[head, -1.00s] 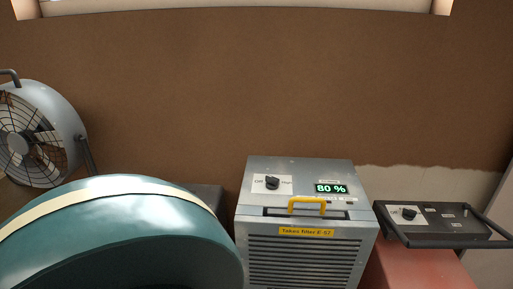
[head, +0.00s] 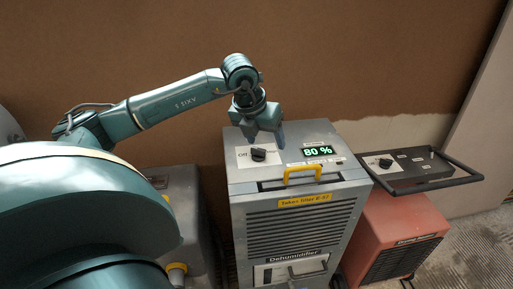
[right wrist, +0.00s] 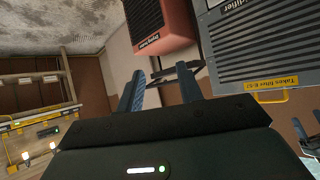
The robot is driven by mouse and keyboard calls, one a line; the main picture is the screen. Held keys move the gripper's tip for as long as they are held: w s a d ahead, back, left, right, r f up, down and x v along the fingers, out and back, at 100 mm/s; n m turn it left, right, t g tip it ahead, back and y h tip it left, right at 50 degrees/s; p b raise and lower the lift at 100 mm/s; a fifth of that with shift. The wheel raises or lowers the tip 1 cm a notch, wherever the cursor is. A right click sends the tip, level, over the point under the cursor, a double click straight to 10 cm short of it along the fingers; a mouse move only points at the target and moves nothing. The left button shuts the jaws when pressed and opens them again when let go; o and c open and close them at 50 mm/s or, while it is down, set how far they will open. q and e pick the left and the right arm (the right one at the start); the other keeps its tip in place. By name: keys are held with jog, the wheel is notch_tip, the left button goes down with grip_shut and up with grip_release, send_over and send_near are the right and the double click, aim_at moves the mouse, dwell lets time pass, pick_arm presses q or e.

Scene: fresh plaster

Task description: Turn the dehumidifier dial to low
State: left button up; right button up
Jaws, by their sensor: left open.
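The grey dehumidifier (head: 297,230) stands at centre right in the head view, with a green 80 % display (head: 318,151) and a yellow handle (head: 303,171) on top. Its black dial (head: 258,155) sits on a white label at the upper left of the top. "Off" reads at its left; the word at its right is partly covered. My left gripper (head: 266,142) points down with open fingers, just over or behind the dial; contact cannot be told. My right gripper (right wrist: 160,92) is open and empty in the right wrist view, where the dehumidifier (right wrist: 248,45) shows at upper right.
A red drying heater (head: 398,235) stands right of the dehumidifier, with a black control panel (head: 408,166) and handle bar above it. A grey machine (head: 183,212) stands close at the left. Shelves (right wrist: 38,90) show at the left in the right wrist view.

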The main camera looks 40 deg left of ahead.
aim_at(258, 150)
pick_arm(q)
jog(key=a+r+n+y, duration=0.1)
jog(key=a+r+y, duration=0.1)
jog(key=a, duration=0.3)
jog(key=p+x, duration=0.2)
jog(key=x, duration=1)
jog(key=shift+w+f, duration=0.15)
jog(key=shift+f, duration=0.1)
pick_arm(e)
jog(key=shift+s+d+r+g, duration=0.15)
jog(key=shift+s+d+g, duration=0.1)
jog(key=shift+d+g, duration=0.1)
pick_arm(q)
jog(key=c, duration=1)
pick_arm(e)
jog(key=shift+d, duration=0.1)
